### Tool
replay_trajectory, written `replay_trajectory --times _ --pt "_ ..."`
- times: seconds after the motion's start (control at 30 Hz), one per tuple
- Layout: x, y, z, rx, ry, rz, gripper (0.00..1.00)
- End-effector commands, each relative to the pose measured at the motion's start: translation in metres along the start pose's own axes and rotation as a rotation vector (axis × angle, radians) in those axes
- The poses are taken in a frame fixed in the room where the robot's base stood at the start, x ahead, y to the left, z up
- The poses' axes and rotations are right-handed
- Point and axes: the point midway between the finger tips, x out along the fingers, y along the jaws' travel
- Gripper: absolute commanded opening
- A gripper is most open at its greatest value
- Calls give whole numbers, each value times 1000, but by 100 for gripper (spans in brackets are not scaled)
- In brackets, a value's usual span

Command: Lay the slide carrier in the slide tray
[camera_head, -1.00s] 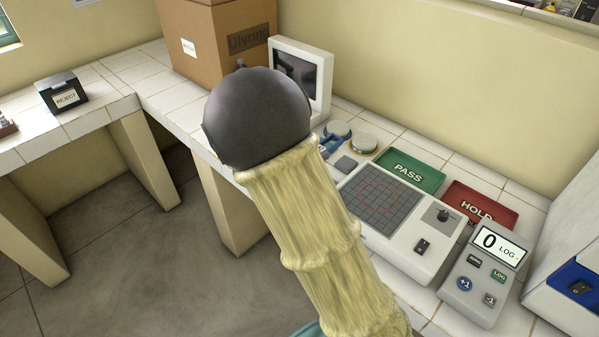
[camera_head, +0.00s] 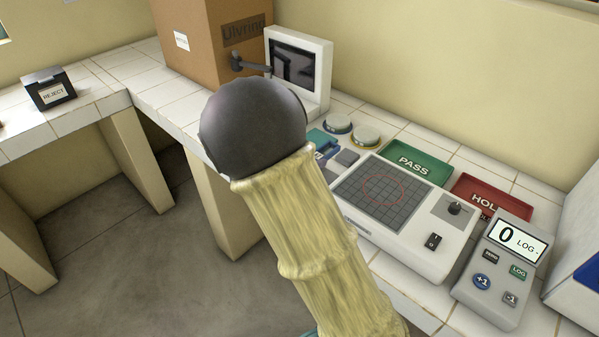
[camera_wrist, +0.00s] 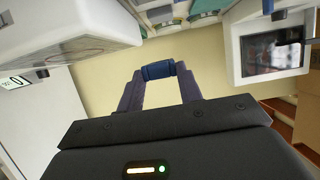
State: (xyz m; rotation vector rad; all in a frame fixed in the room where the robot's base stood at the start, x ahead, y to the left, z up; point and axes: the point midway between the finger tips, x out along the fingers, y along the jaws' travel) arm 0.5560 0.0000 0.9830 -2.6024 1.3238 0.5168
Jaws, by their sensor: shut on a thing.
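My gripper (camera_wrist: 158,72) shows in the wrist view, with its two dark fingers closed on a small blue piece (camera_wrist: 158,70). I take the blue piece to be the slide carrier; only a short band of it shows. Behind the fingers is bare wall, and the held piece appears clear of any surface. In the head view my arm hides the gripper's fingers and the held piece. A teal and blue item (camera_head: 322,139) lies on the counter by the monitor, partly behind my arm. I cannot tell whether it is the slide tray.
A monitor (camera_head: 298,68) and cardboard box (camera_head: 205,45) stand at the back. A gridded light plate (camera_head: 378,198), green PASS tray (camera_head: 415,163), red HOLD tray (camera_head: 490,197) and counter device (camera_head: 500,270) crowd the tiled bench. A REJECT box (camera_head: 50,92) sits on the left bench.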

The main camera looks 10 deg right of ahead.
Motion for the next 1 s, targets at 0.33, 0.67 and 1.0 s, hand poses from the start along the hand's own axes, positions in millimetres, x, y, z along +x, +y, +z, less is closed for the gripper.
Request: replay_trajectory --times 0.33,0.67,1.0 --pt "11 0 28 -6 1 1 13" --pt "24 0 58 0 1 0 13" --pt "29 0 70 -4 0 1 13"
